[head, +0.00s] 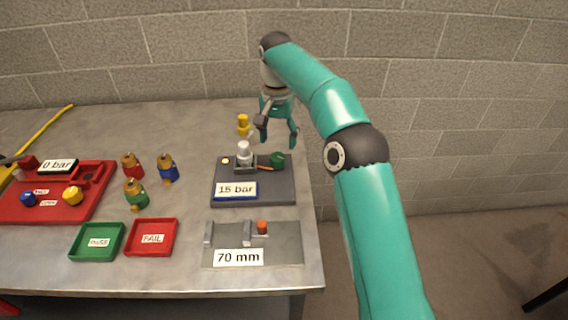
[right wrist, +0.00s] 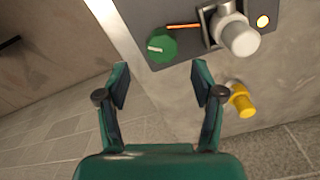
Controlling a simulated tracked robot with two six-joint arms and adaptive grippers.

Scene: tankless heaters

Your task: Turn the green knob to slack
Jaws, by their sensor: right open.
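The green knob (head: 277,159) sits at the right of a dark grey panel (head: 270,193) labelled "15 bar". In the right wrist view the knob (right wrist: 160,46) is round with a pale pointer mark toward its left side. My right gripper (head: 277,140) hangs above and just behind the knob in the head view. In the right wrist view my right gripper (right wrist: 160,85) is open and empty, its fingers apart and short of the knob. My left gripper is not in view.
A white-capped fitting (head: 244,152) stands beside the knob, with an orange strip (head: 265,168) between. A yellow fitting (head: 243,122) stands behind the panel. A 70 mm gauge plate (head: 281,246) lies in front. Red, blue and green-based brass parts (head: 136,194) and trays (head: 152,250) stand left.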

